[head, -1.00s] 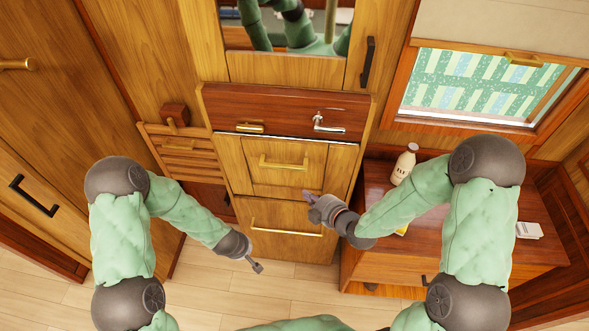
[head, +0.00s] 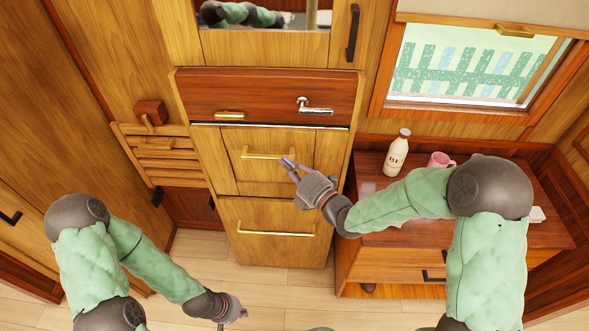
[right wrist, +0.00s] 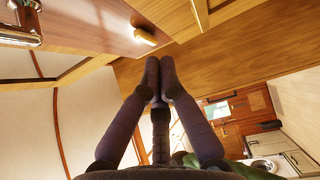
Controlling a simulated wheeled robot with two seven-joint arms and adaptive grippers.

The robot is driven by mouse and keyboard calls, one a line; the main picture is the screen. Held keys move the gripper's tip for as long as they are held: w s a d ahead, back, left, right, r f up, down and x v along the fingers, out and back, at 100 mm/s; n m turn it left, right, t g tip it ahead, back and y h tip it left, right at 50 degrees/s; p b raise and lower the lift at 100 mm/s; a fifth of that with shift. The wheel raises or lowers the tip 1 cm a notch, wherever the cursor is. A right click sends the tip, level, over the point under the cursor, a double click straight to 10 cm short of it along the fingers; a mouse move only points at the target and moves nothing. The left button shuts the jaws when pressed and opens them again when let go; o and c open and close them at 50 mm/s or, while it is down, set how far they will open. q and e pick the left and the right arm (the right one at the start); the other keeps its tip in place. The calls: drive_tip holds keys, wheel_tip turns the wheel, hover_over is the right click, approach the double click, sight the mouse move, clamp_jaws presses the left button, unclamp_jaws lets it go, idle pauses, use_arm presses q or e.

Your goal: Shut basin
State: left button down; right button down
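The basin unit is a wooden cabinet front under a dark red-brown panel (head: 275,92) with a chrome tap (head: 315,106). Its light wood basin front (head: 222,165) has a brass bar handle (head: 254,154) and a thin pale rim along its top edge. I cannot tell how far it stands out. My right gripper (head: 287,164) is at the handle's right end, in front of the basin front; contact is unclear. In the right wrist view its fingers (right wrist: 160,62) meet at the tips, with nothing seen between them. My left gripper (head: 236,314) is low over the floor, away from the cabinet.
A lower drawer (head: 276,248) with a brass handle is under the basin front. On the right, a wooden side table (head: 395,240) bears a white bottle (head: 396,154) and a pink mug (head: 440,160). A slatted wooden fixture (head: 165,155) is on the left. Floor in front is clear.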

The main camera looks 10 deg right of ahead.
sight(276, 133)
drive_tip(key=w, duration=0.2)
drive_tip(key=w+a, duration=0.1)
drive_tip(key=w, duration=0.4)
drive_tip(key=shift+w+a+r, duration=0.2)
drive_tip(key=shift+w+a, duration=0.1)
drive_tip(key=shift+a, duration=0.05)
drive_tip(key=shift+w+d, duration=0.1)
drive_tip(key=shift+w, duration=0.35)
drive_tip(key=shift+w+d+r+b, duration=0.15)
drive_tip(key=shift+w+b, duration=0.3)
drive_tip(key=shift+w+d+r+b, duration=0.15)
drive_tip(key=shift+w+b, duration=0.25)
drive_tip(key=shift+w, duration=0.05)
drive_tip(key=shift+w+d+r, duration=0.1)
drive_tip(key=shift+w+r, duration=0.05)
drive_tip(key=shift+w, duration=0.3)
drive_tip(key=shift+r, duration=0.1)
